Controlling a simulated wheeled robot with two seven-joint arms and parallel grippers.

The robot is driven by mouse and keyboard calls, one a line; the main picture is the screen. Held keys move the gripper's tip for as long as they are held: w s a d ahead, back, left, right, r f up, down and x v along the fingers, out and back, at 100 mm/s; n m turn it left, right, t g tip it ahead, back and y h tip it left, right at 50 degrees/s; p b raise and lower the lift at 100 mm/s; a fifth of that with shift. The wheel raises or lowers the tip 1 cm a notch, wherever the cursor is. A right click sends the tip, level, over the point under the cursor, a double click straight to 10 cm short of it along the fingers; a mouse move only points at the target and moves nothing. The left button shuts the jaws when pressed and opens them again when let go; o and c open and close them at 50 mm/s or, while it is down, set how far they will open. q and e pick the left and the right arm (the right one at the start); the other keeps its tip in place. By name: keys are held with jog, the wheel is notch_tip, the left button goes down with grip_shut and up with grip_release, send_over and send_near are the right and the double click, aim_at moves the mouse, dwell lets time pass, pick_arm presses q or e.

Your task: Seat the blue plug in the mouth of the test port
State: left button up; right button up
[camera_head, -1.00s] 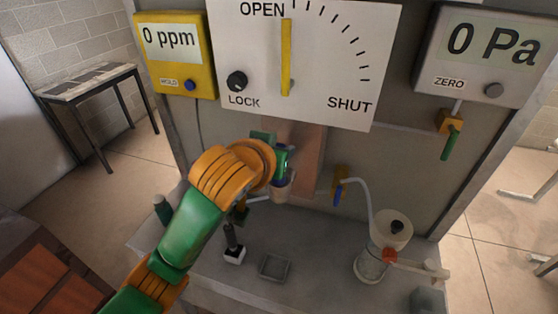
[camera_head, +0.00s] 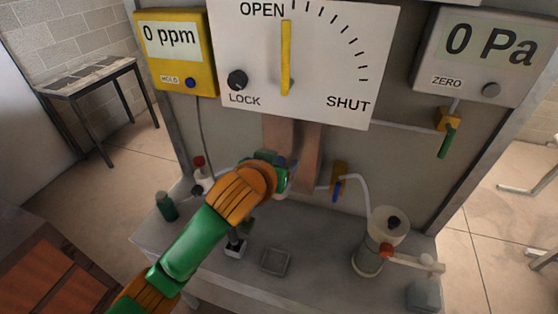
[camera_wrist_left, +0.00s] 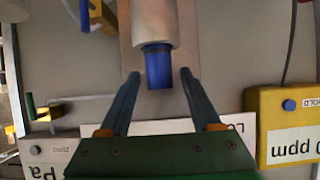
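The blue plug (camera_wrist_left: 158,66) shows in the left wrist view, sticking out of the mouth of a pale cylindrical port (camera_wrist_left: 156,22) in front of a copper-coloured pipe. How deep it sits is hidden inside the port. My left gripper (camera_wrist_left: 160,74) is open. Its two dark fingertips stand on either side of the plug's free end, with a gap on both sides. In the head view, my left gripper (camera_head: 284,172) is in front of the copper pipes and mostly hides the port and plug. My right gripper is in neither view.
A valve with a blue lever (camera_head: 337,187) and a hose is close right of the gripper. A white cylinder vessel (camera_head: 388,232), a small grey tray (camera_head: 275,262) and a green bottle (camera_head: 166,206) stand on the ledge. The dial panel (camera_head: 330,110) is just above.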

pick_arm(q)
jog(key=shift+r, duration=0.1)
jog(key=shift+s+r, duration=0.15)
jog(key=shift+s, duration=0.05)
jog(key=v, duration=1.1)
jog(key=shift+s+a+b, duration=0.2)
jog(key=shift+s+b, duration=0.05)
jog(key=shift+b, duration=0.2)
jog(key=shift+d+r, duration=0.1)
jog(key=shift+r, duration=0.05)
